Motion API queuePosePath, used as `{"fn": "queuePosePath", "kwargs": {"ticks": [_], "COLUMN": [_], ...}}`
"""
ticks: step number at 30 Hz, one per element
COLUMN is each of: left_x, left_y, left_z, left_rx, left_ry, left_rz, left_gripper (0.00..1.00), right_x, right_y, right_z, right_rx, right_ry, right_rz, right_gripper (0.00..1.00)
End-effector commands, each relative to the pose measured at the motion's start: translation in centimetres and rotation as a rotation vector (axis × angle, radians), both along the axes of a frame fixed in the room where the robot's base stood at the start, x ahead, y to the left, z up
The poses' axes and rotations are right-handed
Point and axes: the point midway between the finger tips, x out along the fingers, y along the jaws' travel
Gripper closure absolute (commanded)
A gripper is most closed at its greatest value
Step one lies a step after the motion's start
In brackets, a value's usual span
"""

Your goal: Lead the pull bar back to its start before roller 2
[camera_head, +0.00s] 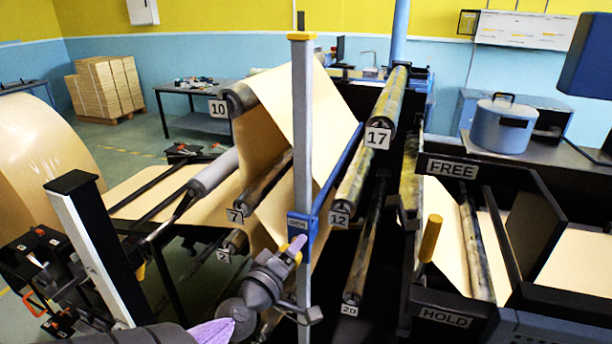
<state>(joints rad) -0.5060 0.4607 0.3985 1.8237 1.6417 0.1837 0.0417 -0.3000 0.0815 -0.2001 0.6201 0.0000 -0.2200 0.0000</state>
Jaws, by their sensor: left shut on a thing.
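A blue block (302,226) with a small label sits on an upright grey post (302,120). A blue bar (340,166) runs from this block up and back toward roller 17; I take it to be the pull bar. My left gripper (296,246) is shut at the block's lower front, by a small yellow part; its fingers hide most of what they hold. Roller 2 (236,241) is low, left of the post, its number tag (222,256) partly covered. My right gripper is not in view.
Rollers tagged 10 (240,98), 7 (262,187), 12 (352,190), 17 (388,105) and 20 (362,265) stand around the post. Brown paper (302,105) hangs over roller 10. A yellow lever (431,238) stands between the FREE (452,169) and HOLD (444,316) signs.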

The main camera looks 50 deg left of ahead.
Motion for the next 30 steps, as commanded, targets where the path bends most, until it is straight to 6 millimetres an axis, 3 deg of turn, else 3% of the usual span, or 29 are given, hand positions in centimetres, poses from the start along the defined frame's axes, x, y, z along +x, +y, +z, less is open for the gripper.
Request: {"fn": "queuePosePath", "kwargs": {"ticks": [1, 3, 13, 21, 30], "left_x": [-0.3, -0.5, -0.7, -2.3, -4.1], "left_y": [0.5, 0.8, 1.1, 3.7, 6.7], "left_z": [1.1, 1.6, 2.0, 7.5, 13.0], "left_rx": [0.005, 0.002, 0.002, 0.004, 0.004], "left_ry": [-0.001, -0.002, -0.001, -0.001, -0.002], "left_rz": [0.002, 0.002, 0.001, 0.002, 0.003], "left_gripper": [1.0, 1.0, 1.0, 1.0, 1.0], "right_x": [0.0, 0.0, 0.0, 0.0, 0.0], "right_y": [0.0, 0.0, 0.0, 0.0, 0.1], "right_z": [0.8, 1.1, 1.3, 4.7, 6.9], "right_rx": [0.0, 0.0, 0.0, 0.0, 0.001], "right_ry": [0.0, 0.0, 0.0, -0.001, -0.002], "right_rz": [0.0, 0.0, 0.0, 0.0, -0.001], "right_gripper": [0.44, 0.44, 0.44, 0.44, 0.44]}}
